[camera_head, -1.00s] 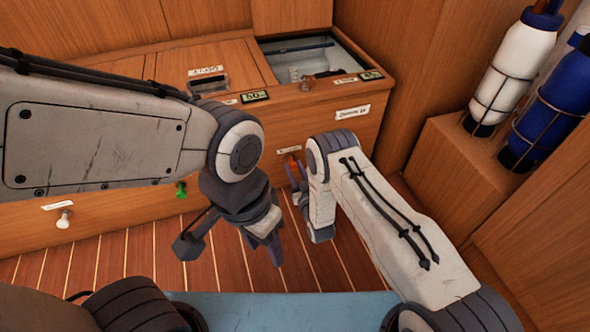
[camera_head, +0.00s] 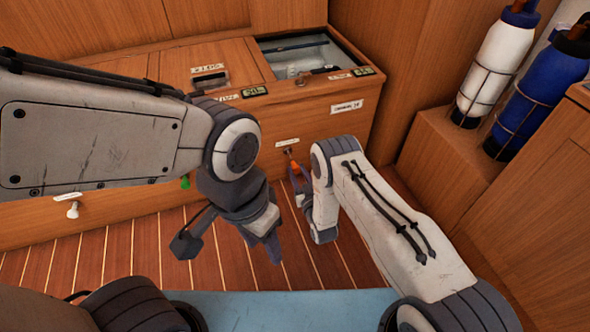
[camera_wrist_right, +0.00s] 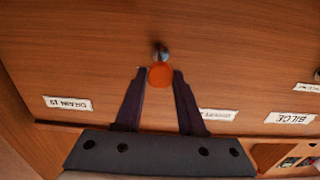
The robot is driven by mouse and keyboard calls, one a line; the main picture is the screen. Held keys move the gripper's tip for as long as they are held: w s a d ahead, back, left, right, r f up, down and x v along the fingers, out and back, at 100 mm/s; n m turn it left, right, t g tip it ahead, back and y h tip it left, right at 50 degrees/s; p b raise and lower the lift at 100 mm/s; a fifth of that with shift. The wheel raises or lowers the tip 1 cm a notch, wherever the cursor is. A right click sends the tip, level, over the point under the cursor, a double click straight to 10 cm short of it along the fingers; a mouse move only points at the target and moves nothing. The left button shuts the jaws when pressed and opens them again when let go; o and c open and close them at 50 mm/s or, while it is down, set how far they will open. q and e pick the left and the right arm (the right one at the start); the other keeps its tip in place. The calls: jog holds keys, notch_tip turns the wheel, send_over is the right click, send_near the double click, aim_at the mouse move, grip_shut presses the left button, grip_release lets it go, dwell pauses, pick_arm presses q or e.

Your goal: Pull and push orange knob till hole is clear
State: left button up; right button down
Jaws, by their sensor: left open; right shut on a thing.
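The orange knob (camera_head: 295,166) is on the front of the wooden cabinet, below a small white label. My right gripper (camera_head: 300,178) is shut on it. In the right wrist view the orange knob (camera_wrist_right: 160,75) sits between the two dark fingertips, with a metal stem showing between it and the wood. An open basin (camera_head: 350,65) is set in the cabinet top, with pale things inside; I cannot make out a hole in it. My left gripper (camera_head: 268,240) is open and empty, hanging above the floor left of my right gripper.
A green knob (camera_head: 186,182) and a white knob (camera_head: 73,210) are on the cabinet front to the left. White and blue bottles (camera_head: 495,65) stand in wire holders at the right. Wooden walls close in the back and right. Striped floor (camera_head: 120,250) lies open in front.

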jog(key=c, duration=0.5)
grip_release()
jog(key=shift+s, duration=0.1)
jog(key=shift+s+d, duration=0.1)
